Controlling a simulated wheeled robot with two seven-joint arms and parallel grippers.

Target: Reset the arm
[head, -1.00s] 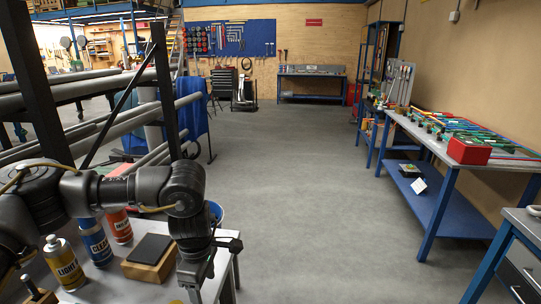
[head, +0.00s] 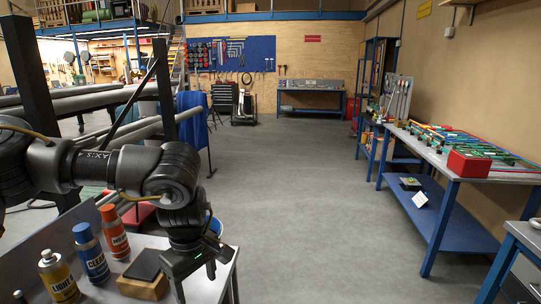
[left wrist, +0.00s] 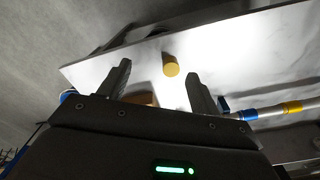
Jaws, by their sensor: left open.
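My left arm comes in from the left in the head view. Its gripper (head: 196,282) points down over the right part of a small grey table (head: 222,278), beside a wooden block with a dark top (head: 146,274). In the left wrist view the gripper (left wrist: 158,88) shows two fingers spread apart with nothing held between them. A small yellow round piece (left wrist: 171,66) lies on the bright table surface beyond the fingers. My right gripper is in neither view.
A yellow-labelled can (head: 58,278), a blue can (head: 91,254) and a red can (head: 114,232) stand on the small table. A rack of pipes (head: 95,100) stands behind. Blue workbenches (head: 452,160) line the right wall. The grey floor between is clear.

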